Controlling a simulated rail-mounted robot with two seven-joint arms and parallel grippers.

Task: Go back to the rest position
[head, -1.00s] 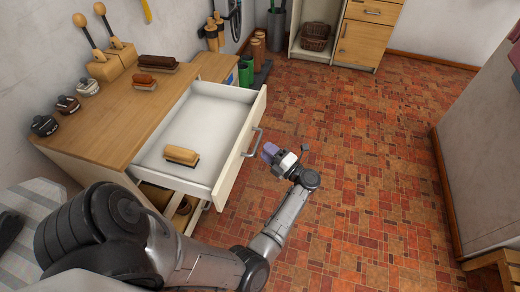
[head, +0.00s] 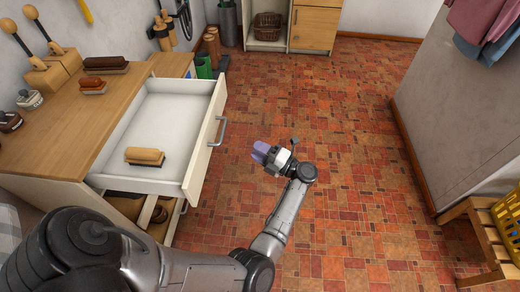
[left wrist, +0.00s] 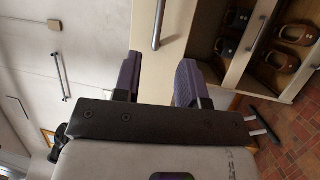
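My left gripper (head: 262,152) is in front of the open drawer, over the tiled floor, apart from the drawer handle (head: 217,131). In the left wrist view its two purple fingers (left wrist: 158,80) stand apart with nothing between them. The white drawer (head: 158,121) is pulled out from the wooden cabinet (head: 60,125). My right gripper is not in view.
Brushes (head: 93,86) and small jars (head: 30,99) stand on the cabinet top. Shoes (left wrist: 295,34) sit on shelves in the left wrist view. A wooden bench (head: 480,235) with a yellow basket (head: 510,213) stands at the right. The floor (head: 345,140) between is clear.

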